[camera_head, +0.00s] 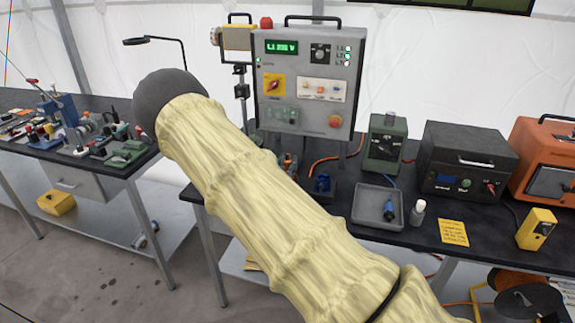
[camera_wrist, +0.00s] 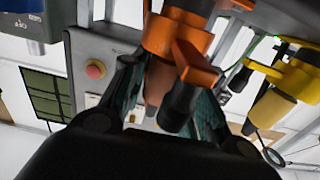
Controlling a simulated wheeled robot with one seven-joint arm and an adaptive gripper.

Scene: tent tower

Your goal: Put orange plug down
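The orange plug (camera_wrist: 162,38), with a black end pointing toward the camera, is in the middle of the wrist view. My gripper (camera_wrist: 165,85) has one dark green-padded finger on each side of it and appears shut on it. The plug's lower part is partly hidden between the fingers. In the head view my arm covers the gripper, and only a small orange piece (camera_head: 288,160) shows beside the arm under the control panel; I cannot tell whether it is the same plug.
A yellow plug (camera_wrist: 281,86) is close to the right of my gripper. The bench holds the grey control panel (camera_head: 309,105), a blue socket (camera_head: 322,184), a grey tray (camera_head: 362,212) with a blue connector, a small bottle (camera_head: 417,213) and a yellow meter (camera_head: 536,229). Bare bench lies around the yellow note (camera_head: 453,232).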

